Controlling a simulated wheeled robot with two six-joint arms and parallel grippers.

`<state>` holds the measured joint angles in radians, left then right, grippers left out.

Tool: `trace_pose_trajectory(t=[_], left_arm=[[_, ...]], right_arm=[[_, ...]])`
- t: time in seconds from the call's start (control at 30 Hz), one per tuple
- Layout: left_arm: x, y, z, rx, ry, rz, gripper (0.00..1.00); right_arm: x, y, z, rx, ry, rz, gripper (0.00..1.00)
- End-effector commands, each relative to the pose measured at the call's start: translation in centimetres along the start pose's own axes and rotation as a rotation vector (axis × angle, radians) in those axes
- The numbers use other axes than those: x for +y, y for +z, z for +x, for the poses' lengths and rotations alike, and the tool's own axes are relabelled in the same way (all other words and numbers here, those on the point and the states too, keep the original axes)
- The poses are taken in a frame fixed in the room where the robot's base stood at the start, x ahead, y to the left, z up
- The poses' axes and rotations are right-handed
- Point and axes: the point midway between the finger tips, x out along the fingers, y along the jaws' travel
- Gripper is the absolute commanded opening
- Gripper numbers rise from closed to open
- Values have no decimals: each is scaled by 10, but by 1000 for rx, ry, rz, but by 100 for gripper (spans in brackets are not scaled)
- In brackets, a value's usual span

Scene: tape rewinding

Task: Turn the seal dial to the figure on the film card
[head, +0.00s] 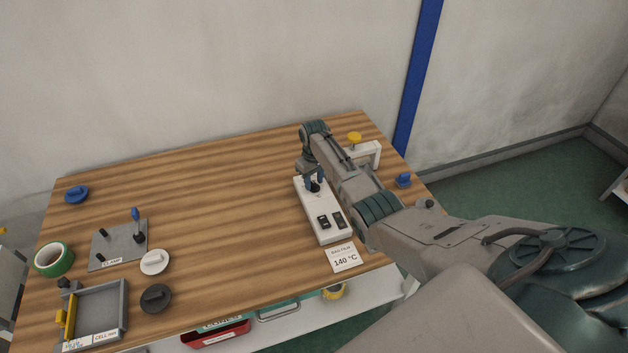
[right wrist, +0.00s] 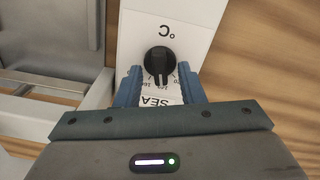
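The seal dial (right wrist: 158,62) is a black round knob with a raised bar, on a white panel (head: 328,231) near the right of the table. Its scale is partly hidden and too small to read surely. The film card (head: 345,257) lies in front of the panel and reads 140 °C. My right gripper (head: 314,177) is over the panel's far end, at the dial. In the right wrist view my right gripper (right wrist: 159,72) is open, with blue fingers apart on either side of the dial and a gap to it. My left gripper is not in view.
A white bracket with a yellow knob (head: 354,137) stands beyond my right arm, and a blue knobbed piece (head: 403,180) is at the right edge. At left are a grey clamp plate (head: 105,248), green tape (head: 54,259) and a tray (head: 122,310). The table's middle is clear.

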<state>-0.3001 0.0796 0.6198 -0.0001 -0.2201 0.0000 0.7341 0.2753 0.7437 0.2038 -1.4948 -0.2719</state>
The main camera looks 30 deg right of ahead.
Motion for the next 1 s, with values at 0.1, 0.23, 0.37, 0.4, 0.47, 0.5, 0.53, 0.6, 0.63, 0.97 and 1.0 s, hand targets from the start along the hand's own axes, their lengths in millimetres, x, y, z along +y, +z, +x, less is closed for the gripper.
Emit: trace_pose_trajectory(t=[0.1,0.23,0.37,0.4,0.47,0.5,0.53,0.6,0.63,0.97,1.0], left_arm=[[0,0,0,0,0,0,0],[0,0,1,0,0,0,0],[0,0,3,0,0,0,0],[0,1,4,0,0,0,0],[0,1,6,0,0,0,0],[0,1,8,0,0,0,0],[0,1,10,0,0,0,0],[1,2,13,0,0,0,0],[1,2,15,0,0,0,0],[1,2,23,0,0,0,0],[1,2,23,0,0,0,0]], right_arm=[[0,0,1,-2,0,0,35],[0,0,-1,-2,0,0,35],[0,0,-13,0,0,0,35],[0,0,-20,1,1,0,35],[0,0,-30,2,2,-1,35],[1,-1,-38,3,2,0,35],[0,-1,-44,2,2,0,35],[0,-1,-59,3,2,0,35],[0,-1,-65,3,1,0,35],[0,0,-105,-1,0,0,35],[0,0,-107,-1,0,0,35]])
